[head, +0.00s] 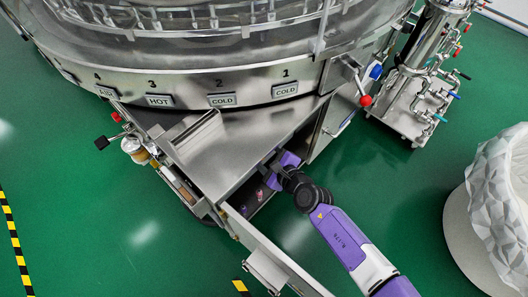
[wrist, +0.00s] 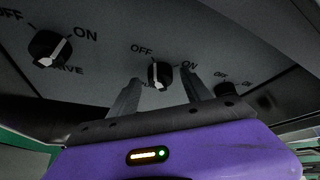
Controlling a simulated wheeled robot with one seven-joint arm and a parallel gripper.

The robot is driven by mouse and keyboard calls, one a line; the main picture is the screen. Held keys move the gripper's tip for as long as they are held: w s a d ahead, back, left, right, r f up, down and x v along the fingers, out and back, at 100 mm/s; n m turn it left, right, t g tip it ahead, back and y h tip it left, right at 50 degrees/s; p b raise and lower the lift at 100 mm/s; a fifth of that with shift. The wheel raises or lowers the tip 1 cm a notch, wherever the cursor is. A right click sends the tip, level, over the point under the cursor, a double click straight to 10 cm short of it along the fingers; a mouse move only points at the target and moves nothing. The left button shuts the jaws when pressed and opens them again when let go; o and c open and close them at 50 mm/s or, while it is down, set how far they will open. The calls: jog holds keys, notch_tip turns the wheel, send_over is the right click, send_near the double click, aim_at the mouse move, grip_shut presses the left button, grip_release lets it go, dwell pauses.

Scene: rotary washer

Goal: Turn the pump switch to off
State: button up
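The pump switch (wrist: 160,75) is a round black knob with a white pointer line, in the middle of the wrist view. OFF is printed to its upper left and ON to its right; the label below is mostly hidden by my gripper. The pointer looks near upright, but I cannot tell exactly which mark it is at. My gripper (wrist: 160,98) is open, one finger on each side of the knob's lower part; contact cannot be made out. In the head view my gripper (head: 277,163) reaches into the open compartment under the steel top, where the switch is hidden.
A similar drive knob (wrist: 50,48) is to the left, its pointer toward ON. Another small dark control (wrist: 232,90) is at right. In the head view, an open steel door (head: 270,250) stands left of my arm, and a white bin (head: 490,215) is at right.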

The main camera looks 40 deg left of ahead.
jog(key=p+v, duration=0.4)
jog(key=v, duration=0.3)
jog(key=shift+d, duration=0.3)
jog(key=shift+d+r, duration=0.1)
jog(key=shift+r, duration=0.05)
dwell(0.6)
